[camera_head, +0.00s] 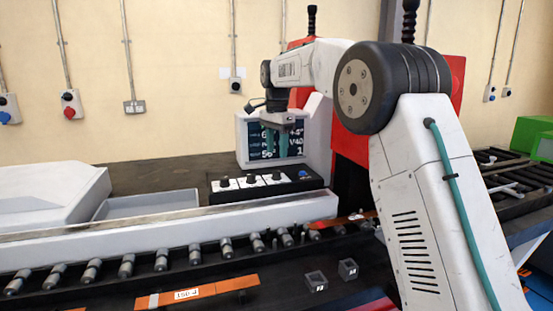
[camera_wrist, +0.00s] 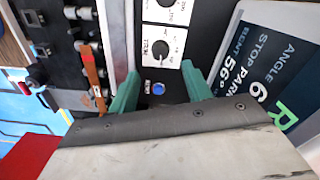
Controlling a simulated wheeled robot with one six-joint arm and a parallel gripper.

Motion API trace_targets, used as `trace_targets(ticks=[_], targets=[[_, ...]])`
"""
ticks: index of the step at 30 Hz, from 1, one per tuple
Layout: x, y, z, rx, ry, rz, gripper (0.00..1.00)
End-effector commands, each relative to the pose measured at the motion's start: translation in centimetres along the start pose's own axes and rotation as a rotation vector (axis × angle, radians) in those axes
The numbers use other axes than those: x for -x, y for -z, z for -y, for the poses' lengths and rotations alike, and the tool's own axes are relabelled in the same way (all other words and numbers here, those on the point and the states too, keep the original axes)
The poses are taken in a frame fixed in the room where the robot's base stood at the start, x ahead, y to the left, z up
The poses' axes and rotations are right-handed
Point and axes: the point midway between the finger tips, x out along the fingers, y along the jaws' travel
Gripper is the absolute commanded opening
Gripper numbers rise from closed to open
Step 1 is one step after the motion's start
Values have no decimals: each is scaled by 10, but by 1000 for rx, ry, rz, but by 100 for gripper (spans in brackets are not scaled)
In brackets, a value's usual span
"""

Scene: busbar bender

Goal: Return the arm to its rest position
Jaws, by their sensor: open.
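My gripper (camera_head: 283,140) hangs in front of the display screen (camera_head: 254,140) of the bender, above the control panel, in the head view. Its green fingers are apart with nothing between them. In the wrist view my gripper (camera_wrist: 158,92) shows the two green fingers spread over the dark panel, with a blue button (camera_wrist: 158,88) seen between them. My arm reaches up from the lower right and bends over toward the machine.
The control panel (camera_head: 228,190) carries several black knobs. A roller conveyor (camera_head: 127,265) runs along the front, with a labelled copper bar (camera_head: 215,288) before it. The red machine body (camera_head: 352,150) stands behind my arm.

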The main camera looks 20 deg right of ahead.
Motion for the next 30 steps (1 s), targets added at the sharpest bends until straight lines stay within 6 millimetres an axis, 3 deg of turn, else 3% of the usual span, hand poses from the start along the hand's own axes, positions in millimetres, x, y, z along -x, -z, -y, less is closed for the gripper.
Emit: trace_targets(ticks=[19,22,24,30], targets=[[5,0,1,67,6,-2,49],[-10,0,-1,177,-6,3,49],[-30,-4,-12,279,-37,18,49],[-41,-22,-69,533,-65,42,49]])
